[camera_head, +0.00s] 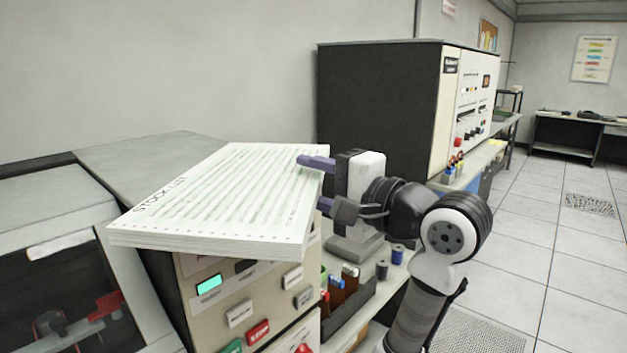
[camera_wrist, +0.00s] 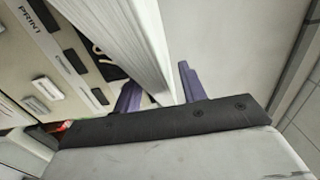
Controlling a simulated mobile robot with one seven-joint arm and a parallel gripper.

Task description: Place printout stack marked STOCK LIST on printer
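The printout stack (camera_head: 225,190) is a thick white block with green-striped pages and STOCK LIST printed along its left side. It lies over the grey top of the printer (camera_head: 130,152) and sticks out past the front panel edge. I cannot tell whether its underside rests fully on the printer. My gripper (camera_head: 320,184) is at the stack's right edge, one purple finger above and one below. In the wrist view, the stack's edge (camera_wrist: 140,50) stands between the spread fingers (camera_wrist: 160,92), with small gaps beside it, so the gripper looks open.
The printer's panel with coloured buttons (camera_head: 258,331) is below the stack. A shelf with a dark tray of small items (camera_head: 345,300) and spools (camera_head: 397,254) lies beneath my arm. A large dark cabinet (camera_head: 380,100) stands behind. Open tiled floor (camera_head: 550,260) is at right.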

